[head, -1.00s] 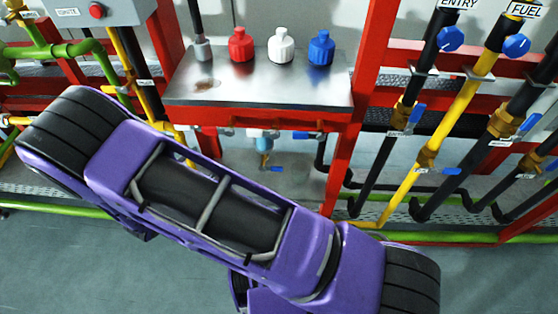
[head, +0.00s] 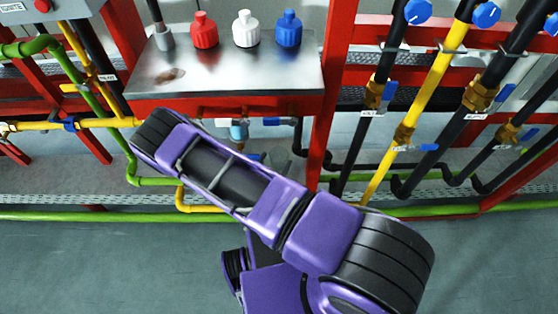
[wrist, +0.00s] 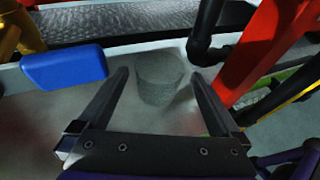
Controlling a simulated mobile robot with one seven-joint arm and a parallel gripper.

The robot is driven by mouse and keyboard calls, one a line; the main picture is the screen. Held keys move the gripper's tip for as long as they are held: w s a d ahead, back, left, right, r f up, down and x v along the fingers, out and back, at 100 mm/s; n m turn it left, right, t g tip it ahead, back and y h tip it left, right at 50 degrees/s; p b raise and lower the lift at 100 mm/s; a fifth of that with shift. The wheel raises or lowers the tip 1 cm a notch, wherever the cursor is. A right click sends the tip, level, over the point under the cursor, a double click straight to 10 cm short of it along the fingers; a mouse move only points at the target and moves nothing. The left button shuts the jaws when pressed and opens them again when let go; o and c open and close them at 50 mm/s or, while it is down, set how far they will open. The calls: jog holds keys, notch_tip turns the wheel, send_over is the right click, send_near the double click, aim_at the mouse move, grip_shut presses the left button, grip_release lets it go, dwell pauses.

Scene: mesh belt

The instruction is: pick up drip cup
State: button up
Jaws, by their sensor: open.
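The drip cup (wrist: 160,80) is a grey, speckled, round cup in the upper middle of the wrist view. It stands on a pale grey surface. My gripper (wrist: 160,73) is open, with one dark finger on each side of the cup in the picture. I cannot tell how far the cup lies beyond or below the fingertips. Nothing shows between the fingers except the cup and the surface.
A blue valve handle (wrist: 64,68) is close to the left finger. A red post (wrist: 262,50) and a black pipe (wrist: 207,35) stand to the right. In the head view, the metal bench (head: 225,85) holds red, white and blue bottles above my arm.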

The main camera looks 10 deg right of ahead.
aim_at(282, 150)
jog(key=x, duration=0.7)
jog(key=shift+w+f+b, duration=0.1)
jog(key=shift+w+b, duration=0.05)
jog(key=shift+b, duration=0.25)
jog(key=shift+c, duration=0.3)
jog(key=c, duration=1.1)
